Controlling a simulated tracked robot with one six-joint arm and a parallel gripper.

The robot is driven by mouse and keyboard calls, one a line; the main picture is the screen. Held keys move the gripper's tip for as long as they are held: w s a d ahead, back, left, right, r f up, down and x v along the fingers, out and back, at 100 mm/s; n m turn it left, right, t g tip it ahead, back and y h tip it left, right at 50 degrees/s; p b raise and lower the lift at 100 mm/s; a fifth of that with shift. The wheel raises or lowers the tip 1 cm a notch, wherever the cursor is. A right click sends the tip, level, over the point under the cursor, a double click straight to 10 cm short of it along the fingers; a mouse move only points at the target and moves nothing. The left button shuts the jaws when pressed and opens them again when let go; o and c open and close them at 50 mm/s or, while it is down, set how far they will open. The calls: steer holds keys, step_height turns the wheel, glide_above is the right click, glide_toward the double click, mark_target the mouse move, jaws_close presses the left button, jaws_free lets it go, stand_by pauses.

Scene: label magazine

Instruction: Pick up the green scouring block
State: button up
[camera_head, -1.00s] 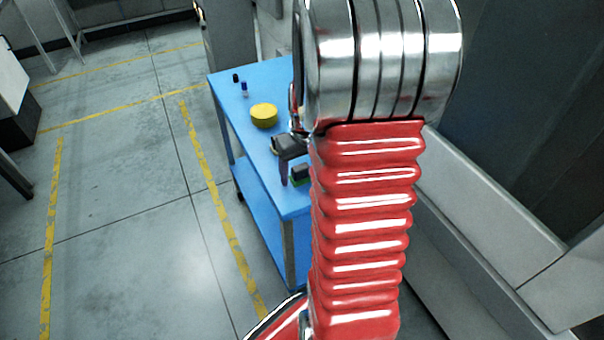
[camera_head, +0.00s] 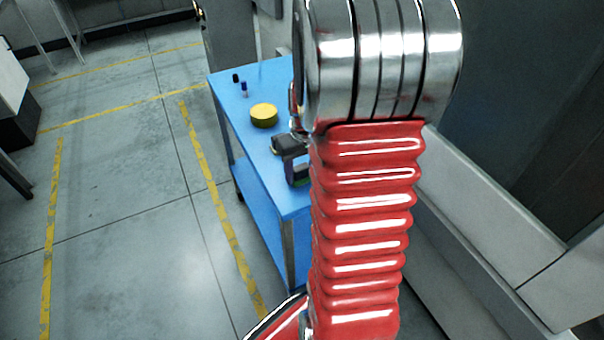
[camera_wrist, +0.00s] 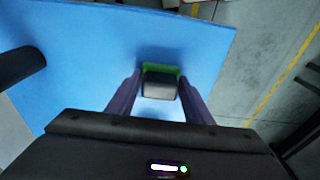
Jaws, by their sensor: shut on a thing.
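The green scouring block (camera_wrist: 148,69) is between my gripper's fingertips in the wrist view. It has a green edge and a grey face. My gripper (camera_wrist: 159,77) is shut on it, with one purple-grey finger against each side. In the head view the block (camera_head: 306,182) shows only as a small dark and green patch, partly hidden by my gripper (camera_head: 297,178) and arm. It is at the near part of the blue table top. I cannot tell whether it still touches the table.
The blue trolley table (camera_head: 251,89) also bears a yellow round thing (camera_head: 264,116), a small blue-topped thing (camera_head: 244,90) and a small dark thing (camera_head: 235,78). They stand apart from my gripper toward the far end. A dark rounded shape (camera_wrist: 20,66) shows at left in the wrist view.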

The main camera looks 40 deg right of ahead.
step_height(320, 180, up, 10)
steer(key=shift+r, duration=0.1)
stand_by(0.7)
stand_by(0.3)
